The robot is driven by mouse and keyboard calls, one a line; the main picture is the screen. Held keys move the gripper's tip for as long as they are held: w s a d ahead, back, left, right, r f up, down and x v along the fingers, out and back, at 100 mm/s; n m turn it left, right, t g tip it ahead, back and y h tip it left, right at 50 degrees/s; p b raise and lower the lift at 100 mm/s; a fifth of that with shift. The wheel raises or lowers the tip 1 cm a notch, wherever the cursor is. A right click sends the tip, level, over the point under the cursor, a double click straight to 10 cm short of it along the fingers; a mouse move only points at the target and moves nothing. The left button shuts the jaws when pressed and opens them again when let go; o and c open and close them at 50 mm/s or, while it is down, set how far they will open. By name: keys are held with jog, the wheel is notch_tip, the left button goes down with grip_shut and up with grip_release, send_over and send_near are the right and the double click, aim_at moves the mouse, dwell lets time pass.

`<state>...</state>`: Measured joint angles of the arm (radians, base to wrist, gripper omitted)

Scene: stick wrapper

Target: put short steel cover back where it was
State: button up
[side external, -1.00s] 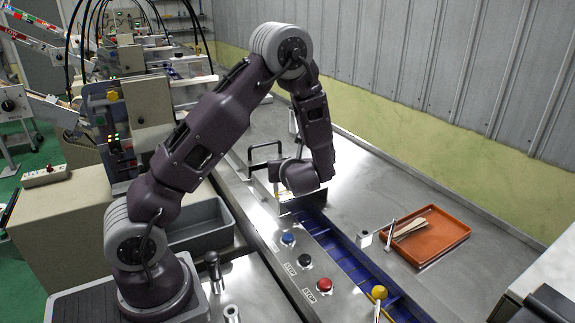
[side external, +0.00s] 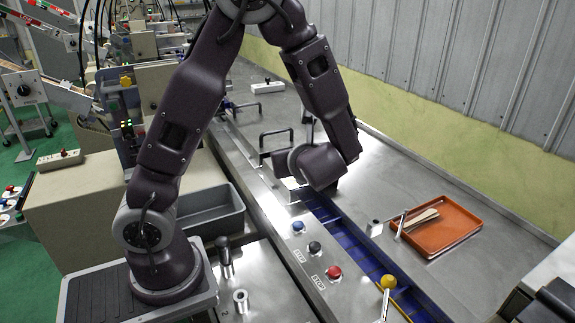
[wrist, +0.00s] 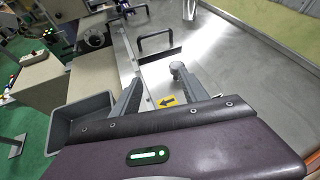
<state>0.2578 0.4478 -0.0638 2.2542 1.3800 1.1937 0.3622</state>
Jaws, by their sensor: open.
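A flat steel cover with a black bar handle (side external: 276,140) lies along the channel line just beyond my gripper. Its handle also shows in the wrist view (wrist: 155,40), ahead of the fingers. I cannot tell for sure which plate is the short cover. My gripper (wrist: 158,72) is open over bright steel, with nothing between its fingers. A yellow arrow sticker (wrist: 167,101) shows on the steel below them. The blue channel (side external: 345,228) is uncovered on the near side of my gripper. In the side view my wrist hides the fingertips and the steel below.
A second black handle (side external: 268,87) stands farther back. An orange tray (side external: 460,238) with wooden sticks lies at the right. Blue, black and red buttons (side external: 333,272) and a yellow-knobbed lever (side external: 388,282) stand near the channel. A grey bin (side external: 207,217) is at the left.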

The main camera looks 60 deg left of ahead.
jog(key=s+d+r+n+g+h, duration=0.2)
jog(key=s+r+n+g+h, duration=0.1)
jog(key=s+n, duration=0.65)
jog(key=s+d+r+n+t+h, duration=0.2)
jog(key=s+d+n+h, duration=0.1)
jog(key=d, duration=0.4)
jog(key=s+d+r+n+t+h, duration=0.2)
jog(key=s+d+n+h, duration=0.1)
jog(key=d+n+h, duration=0.3)
jog(key=shift+s+d+r+n+t, duration=0.3)
jog(key=shift+d+r+n, duration=0.1)
jog(key=shift+d+n, duration=0.4)
jog(key=shift+a, duration=0.15)
